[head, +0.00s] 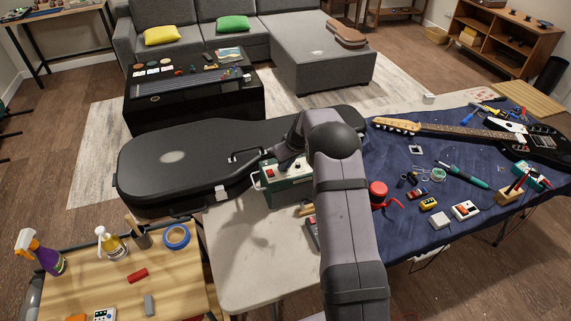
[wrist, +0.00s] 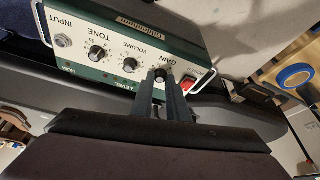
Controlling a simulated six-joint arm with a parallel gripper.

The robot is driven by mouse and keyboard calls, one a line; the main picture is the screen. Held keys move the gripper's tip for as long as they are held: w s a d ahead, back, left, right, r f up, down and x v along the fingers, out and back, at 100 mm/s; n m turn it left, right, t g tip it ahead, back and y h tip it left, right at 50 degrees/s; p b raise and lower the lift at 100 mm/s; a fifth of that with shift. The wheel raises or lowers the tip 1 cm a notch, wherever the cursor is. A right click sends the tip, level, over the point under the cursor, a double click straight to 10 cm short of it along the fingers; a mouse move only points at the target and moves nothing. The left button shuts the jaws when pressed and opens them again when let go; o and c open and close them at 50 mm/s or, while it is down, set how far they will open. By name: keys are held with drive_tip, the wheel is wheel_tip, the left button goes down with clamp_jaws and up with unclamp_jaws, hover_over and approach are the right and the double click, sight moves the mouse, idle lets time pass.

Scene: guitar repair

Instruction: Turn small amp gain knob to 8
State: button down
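The small amp (head: 286,194) is a green box with a pale top panel and side handles. It stands on the light table beside the black guitar case. In the wrist view its panel (wrist: 115,38) shows upside down, with the tone knob (wrist: 97,53), the volume knob (wrist: 130,65) and the gain knob (wrist: 160,76) in a row. My gripper (wrist: 161,82) has its two fingers on either side of the gain knob, close against it. The fingers cover part of this knob, and its pointer and scale cannot be read. In the head view my arm hides part of the amp.
A red power switch (wrist: 190,87) sits close beside the gain knob, near my finger. The large black guitar case (head: 180,165) lies behind and left of the amp. The blue mat (head: 400,225) at the right holds a guitar, tools and pedals. The light table's front left is clear.

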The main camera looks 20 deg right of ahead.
idle(0.4)
drive_tip(key=shift+a+m+h, duration=0.15)
drive_tip(key=shift+m+h, duration=0.45)
drive_tip(key=shift+m, duration=0.7)
drive_tip(key=m+h+b, duration=0.1)
drive_tip(key=m, duration=0.1)
drive_tip(key=shift+a+f+m, duration=0.1)
drive_tip(key=shift+f+m, duration=0.05)
drive_tip(key=shift+m, duration=0.15)
drive_tip(key=m+h+b, duration=0.1)
drive_tip(key=m+b, duration=0.1)
drive_tip(key=shift+a+f+m, duration=0.1)
drive_tip(key=shift+f+m, duration=0.05)
drive_tip(key=shift+m, duration=0.15)
drive_tip(key=m+h+b, duration=0.1)
drive_tip(key=m+b, duration=0.2)
drive_tip(key=shift+w+a+m+g+b, duration=0.1)
drive_tip(key=shift+w+m+g+b, duration=0.05)
drive_tip(key=shift+m+g+b, duration=0.2)
drive_tip(key=m, duration=0.2)
drive_tip(key=m+g+h, duration=0.1)
drive_tip(key=shift+w+a+r+m, duration=0.1)
drive_tip(key=shift+r+m, duration=0.2)
drive_tip(key=shift+m, duration=0.05)
drive_tip(key=shift+w+m+g+p, duration=0.1)
drive_tip(key=shift+m+g+p, duration=0.7)
drive_tip(key=shift+m, duration=1.1)
